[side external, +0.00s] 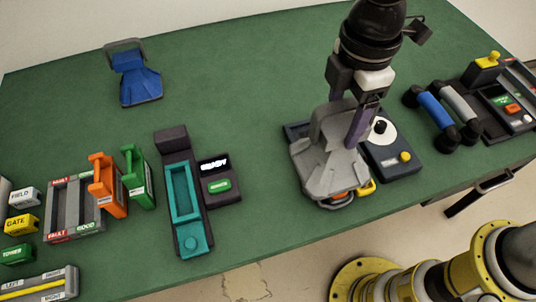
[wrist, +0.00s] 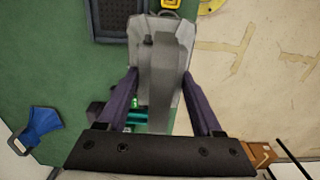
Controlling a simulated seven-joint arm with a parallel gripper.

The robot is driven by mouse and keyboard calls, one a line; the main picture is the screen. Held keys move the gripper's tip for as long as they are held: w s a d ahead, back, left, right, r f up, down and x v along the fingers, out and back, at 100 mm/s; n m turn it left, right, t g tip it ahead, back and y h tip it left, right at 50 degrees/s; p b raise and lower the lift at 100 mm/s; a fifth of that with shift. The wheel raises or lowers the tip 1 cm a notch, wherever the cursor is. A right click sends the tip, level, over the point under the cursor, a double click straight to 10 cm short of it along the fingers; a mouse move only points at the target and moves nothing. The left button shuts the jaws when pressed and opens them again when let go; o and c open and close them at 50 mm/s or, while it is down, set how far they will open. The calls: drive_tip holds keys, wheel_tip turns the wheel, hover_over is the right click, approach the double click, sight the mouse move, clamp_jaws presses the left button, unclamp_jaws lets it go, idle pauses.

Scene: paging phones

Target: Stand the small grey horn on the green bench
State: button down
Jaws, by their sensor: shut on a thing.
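The small grey horn (side external: 322,172) is at the right of the middle in the side view, with a broad flared body and a raised handle. My gripper (side external: 350,135) points down with its purple fingers shut on the horn's handle. In the wrist view the grey horn (wrist: 165,75) lies between the two fingers of my gripper (wrist: 161,105). The horn overlaps a dark panel (side external: 398,163) near the front edge of the green bench (side external: 240,85). I cannot tell whether its underside touches anything.
A blue horn (side external: 136,82) stands at the back left. A teal-trayed phone (side external: 184,190) and green and orange handsets (side external: 137,178) are left of my gripper. Blue and grey handsets (side external: 440,112) are to the right. The bench's back middle is clear.

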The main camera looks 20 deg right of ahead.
drive_tip(key=w+a+f, duration=0.1)
drive_tip(key=w+a, duration=0.1)
drive_tip(key=w+a+f, duration=0.1)
drive_tip(key=w+a, duration=0.1)
drive_tip(key=w+a+f, duration=0.5)
drive_tip(key=f, duration=0.5)
drive_tip(key=shift+w+f, duration=0.25)
drive_tip(key=shift+f, duration=0.05)
drive_tip(key=shift+a+f, duration=0.1)
drive_tip(key=shift+f, duration=0.05)
drive_tip(key=shift+c, duration=0.2)
unclamp_jaws()
drive_tip(key=shift+f, duration=0.1)
